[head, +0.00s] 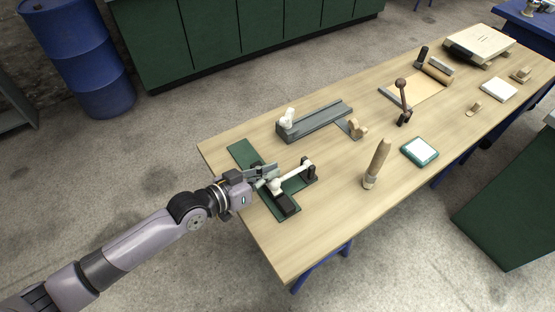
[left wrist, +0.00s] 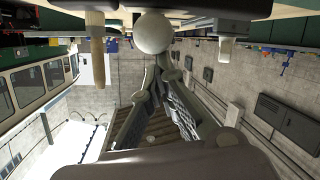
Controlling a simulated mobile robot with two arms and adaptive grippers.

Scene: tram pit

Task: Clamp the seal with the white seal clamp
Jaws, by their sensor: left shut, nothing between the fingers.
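The white seal clamp (head: 292,177) is a white bar on a green base plate (head: 241,153) at the near left end of the table. Its far end meets a dark upright bracket (head: 309,171), and its near end has a round knob. A black block (head: 287,205) sits on the plate; I cannot tell which part is the seal. My left gripper (head: 273,177) is shut and empty, with its fingertips close to the knob. In the left wrist view the white knob (left wrist: 153,33) shows just past the shut fingertips (left wrist: 160,62); contact is unclear. My right gripper is out of view.
A grey channel fixture (head: 318,121) with a white knob stands behind. A wooden-handled tool (head: 376,164), a teal-edged pad (head: 419,151) and a dark lever (head: 403,100) are to the right. Bare tabletop (head: 325,215) lies in front of the clamp.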

